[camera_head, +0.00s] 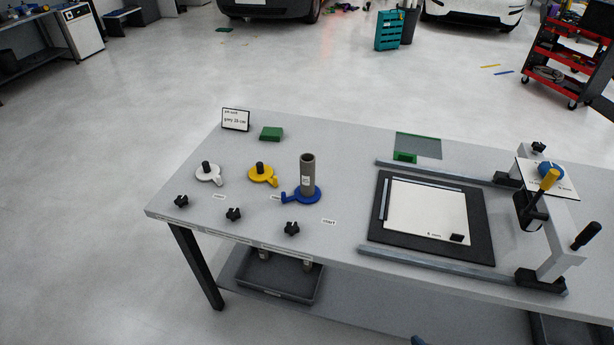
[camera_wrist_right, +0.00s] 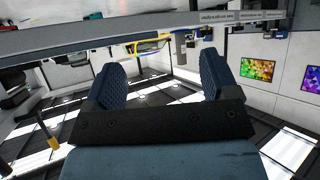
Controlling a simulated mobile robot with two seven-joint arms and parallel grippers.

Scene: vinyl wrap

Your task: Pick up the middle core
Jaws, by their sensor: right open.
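In the head view a grey tubular core (camera_head: 307,176) with a small white label stands upright on the blue handled base (camera_head: 303,195) on the table. A yellow base (camera_head: 264,175) and a white base (camera_head: 210,175) stand to its left, each with a short dark post and no core. More grey cores, partly hidden by the table edge, show in the dark bin (camera_head: 270,285) below. My right gripper (camera_wrist_right: 158,78) is open and empty in the right wrist view, away from any core. My left gripper is not in view.
Several black knobs (camera_head: 233,214) lie along the table's front edge. A small sign (camera_head: 236,119) and a green block (camera_head: 271,133) are behind the bases. A black-framed board (camera_head: 384,222) and a railed gantry (camera_head: 560,240) fill the right side.

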